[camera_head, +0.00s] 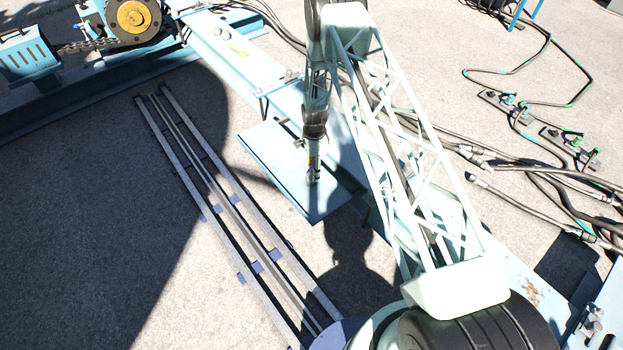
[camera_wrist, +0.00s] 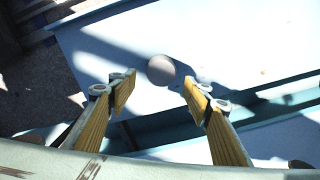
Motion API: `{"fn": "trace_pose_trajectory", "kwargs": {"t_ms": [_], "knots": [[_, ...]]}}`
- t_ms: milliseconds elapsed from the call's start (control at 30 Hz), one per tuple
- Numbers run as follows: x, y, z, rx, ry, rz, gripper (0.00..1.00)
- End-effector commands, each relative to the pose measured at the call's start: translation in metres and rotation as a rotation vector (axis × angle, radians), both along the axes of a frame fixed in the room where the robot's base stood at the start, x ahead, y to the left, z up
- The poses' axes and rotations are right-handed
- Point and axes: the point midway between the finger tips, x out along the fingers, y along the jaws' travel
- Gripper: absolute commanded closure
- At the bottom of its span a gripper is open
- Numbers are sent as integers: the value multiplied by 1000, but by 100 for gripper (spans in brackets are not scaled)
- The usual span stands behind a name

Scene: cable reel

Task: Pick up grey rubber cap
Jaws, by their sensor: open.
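The grey rubber cap (camera_wrist: 161,69) shows in the wrist view as a small round grey piece on a pale blue plate (camera_wrist: 100,45). It lies just beyond the fingertips, roughly centred between them. My gripper (camera_wrist: 160,88) is open and empty, with its two yellow-lined fingers spread to either side. In the head view my gripper (camera_head: 313,168) points down over the pale blue plate (camera_head: 275,160). There the cap is not clearly distinguishable from the gripper's end.
A long pale blue beam (camera_head: 228,50) runs beside the plate. Metal rails (camera_head: 215,190) lie on the ground at left. Black hoses (camera_head: 545,165) spread over the concrete at right. Blue machinery with a yellow hub (camera_head: 134,17) stands at upper left.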

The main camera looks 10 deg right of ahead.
Motion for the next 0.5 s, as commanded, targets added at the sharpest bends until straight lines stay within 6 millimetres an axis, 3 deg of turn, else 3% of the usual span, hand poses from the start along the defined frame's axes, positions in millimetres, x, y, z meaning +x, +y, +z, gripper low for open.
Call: {"fn": "trace_pose_trajectory", "kwargs": {"t_ms": [267, 500], "knots": [[0, 1, -6, 0, 0, 0, 55], [0, 3, -28, 0, 1, 0, 55]]}}
